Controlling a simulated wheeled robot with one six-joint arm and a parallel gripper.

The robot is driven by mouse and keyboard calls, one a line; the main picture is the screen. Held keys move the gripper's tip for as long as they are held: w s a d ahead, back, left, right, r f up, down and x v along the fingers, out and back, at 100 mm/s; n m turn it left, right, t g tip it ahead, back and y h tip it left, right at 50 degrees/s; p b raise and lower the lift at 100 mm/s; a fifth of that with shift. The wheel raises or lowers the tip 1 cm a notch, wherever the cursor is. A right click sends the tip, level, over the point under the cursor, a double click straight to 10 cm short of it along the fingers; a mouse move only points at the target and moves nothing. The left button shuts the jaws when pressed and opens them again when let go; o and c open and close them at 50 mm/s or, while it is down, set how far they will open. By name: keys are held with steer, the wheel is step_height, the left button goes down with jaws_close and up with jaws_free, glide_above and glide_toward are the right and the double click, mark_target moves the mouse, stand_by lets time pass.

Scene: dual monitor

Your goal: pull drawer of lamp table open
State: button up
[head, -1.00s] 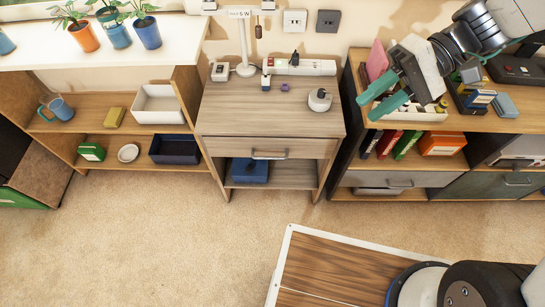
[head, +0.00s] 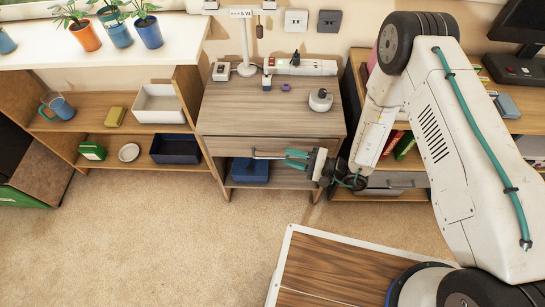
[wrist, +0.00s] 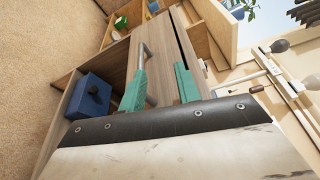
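The lamp table (head: 225,108) is wooden, with one drawer (head: 230,146) under its top and an open shelf below. The drawer looks shut. Its grey bar handle (head: 262,156) is partly covered by my gripper (head: 296,159) in the head view. In the wrist view the green fingers of my gripper (wrist: 160,86) are spread apart at the drawer front. The handle (wrist: 143,52) runs between them, close beside the left finger. I cannot tell whether that finger touches it.
A lamp (head: 245,45), a power strip (head: 300,67) and a white round object (head: 320,100) stand on the table. A blue box (head: 250,170) sits on its lower shelf. A shelf unit (head: 95,130) is at left, a cabinet (head: 408,180) at right.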

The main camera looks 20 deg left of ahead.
mark_target(273, 157)
steer(key=shift+t+h, duration=0.3)
steer(key=shift+t, duration=0.4)
steer(key=a+f, duration=0.1)
steer(key=a, duration=0.1)
steer(key=a+f, duration=0.1)
steer(key=a, duration=0.2)
steer(key=a+f, duration=0.2)
steer(key=shift+w+a, duration=0.15)
steer(key=shift+w, duration=0.2)
jaws_close()
